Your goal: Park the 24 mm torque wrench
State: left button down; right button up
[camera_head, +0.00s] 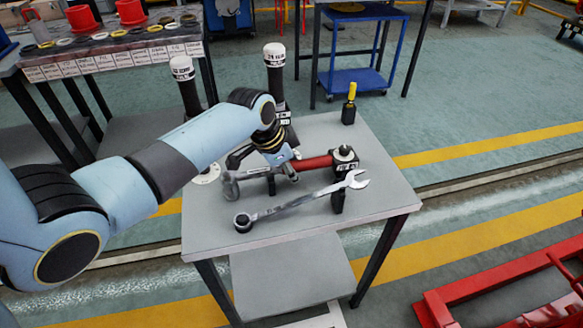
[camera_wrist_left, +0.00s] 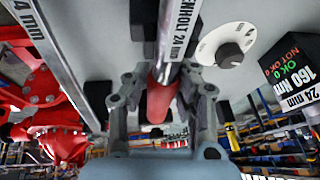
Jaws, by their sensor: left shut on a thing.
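The torque wrench, with a red handle (camera_head: 315,163) and a grey shaft, lies nearly level just above or on the small grey table (camera_head: 310,225). My right gripper is in neither view.
A combination wrench (camera_head: 300,204) lies in front of the torque wrench. Black posts with white caps (camera_head: 274,50) (camera_head: 181,62) stand behind. A yellow-handled tool (camera_head: 350,100) stands at the back corner. A white dial (camera_wrist_left: 230,45) and a 160 Nm box (camera_wrist_left: 292,70) are close by.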

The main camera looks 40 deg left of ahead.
pick_arm(q)
jog(key=shift+f, duration=0.15)
jog(key=c, duration=1.1)
grip_release()
jog(key=shift+o, duration=0.3)
jog(key=shift+s+f, duration=0.1)
jog(key=v, duration=1.2)
